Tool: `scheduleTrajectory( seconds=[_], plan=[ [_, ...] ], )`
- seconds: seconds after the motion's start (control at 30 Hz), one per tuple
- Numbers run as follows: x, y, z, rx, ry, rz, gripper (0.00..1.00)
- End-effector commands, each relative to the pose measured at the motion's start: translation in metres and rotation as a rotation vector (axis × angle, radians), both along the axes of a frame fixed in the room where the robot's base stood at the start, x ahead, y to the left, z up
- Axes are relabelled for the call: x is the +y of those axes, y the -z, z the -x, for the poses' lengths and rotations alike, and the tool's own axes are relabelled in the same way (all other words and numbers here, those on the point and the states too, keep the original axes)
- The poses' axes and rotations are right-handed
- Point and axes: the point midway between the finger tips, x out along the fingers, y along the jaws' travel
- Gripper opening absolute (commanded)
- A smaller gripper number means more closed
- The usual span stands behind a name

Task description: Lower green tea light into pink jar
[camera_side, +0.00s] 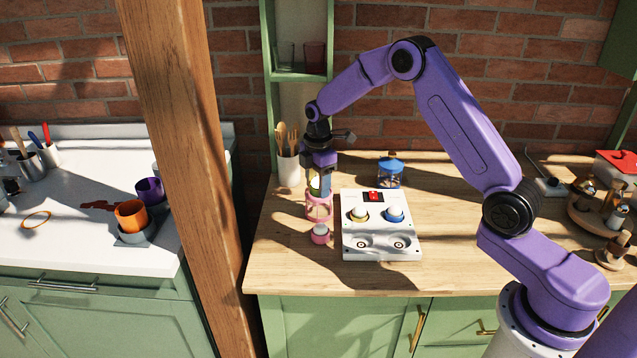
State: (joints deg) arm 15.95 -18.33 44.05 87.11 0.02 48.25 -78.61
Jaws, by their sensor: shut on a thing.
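The pink jar (319,214) stands upright on the wooden counter, left of the white tray. My gripper (320,188) points straight down at the jar's top. It is shut on the green tea light (314,184), which shows only as a small green patch between the fingers. The light is at about the height of the jar's upper rim. From this side I cannot tell whether its lower part is inside the mouth or just above it.
A small pink-based item (320,235) stands close in front of the jar. The white tray (380,244) holds a yellow light (359,213) and a blue light (395,214). Wooden utensils in a holder (288,170) are behind-left.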

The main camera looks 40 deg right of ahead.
Motion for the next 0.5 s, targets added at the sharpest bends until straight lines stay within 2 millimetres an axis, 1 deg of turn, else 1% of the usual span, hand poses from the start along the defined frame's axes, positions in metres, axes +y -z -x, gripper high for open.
scheduleTrajectory(
  seconds=[0.03, 0.3, 0.33, 0.37, 0.4, 0.5],
  plan=[
    [-0.0003, 0.0176, 0.0044, 0.015, -0.002, 0.002, 0.2],
    [-0.0003, 0.0177, 0.0044, 0.015, -0.002, 0.002, 0.2],
    [-0.0003, 0.0177, 0.0045, 0.015, -0.002, 0.002, 0.56],
    [-0.0003, 0.0177, 0.0045, 0.016, -0.001, 0.001, 0.66],
    [-0.0002, 0.0177, 0.0045, 0.015, -0.001, 0.002, 0.79],
    [0.0002, 0.0178, 0.0045, 0.015, -0.002, 0.002, 0.8]
  ],
)
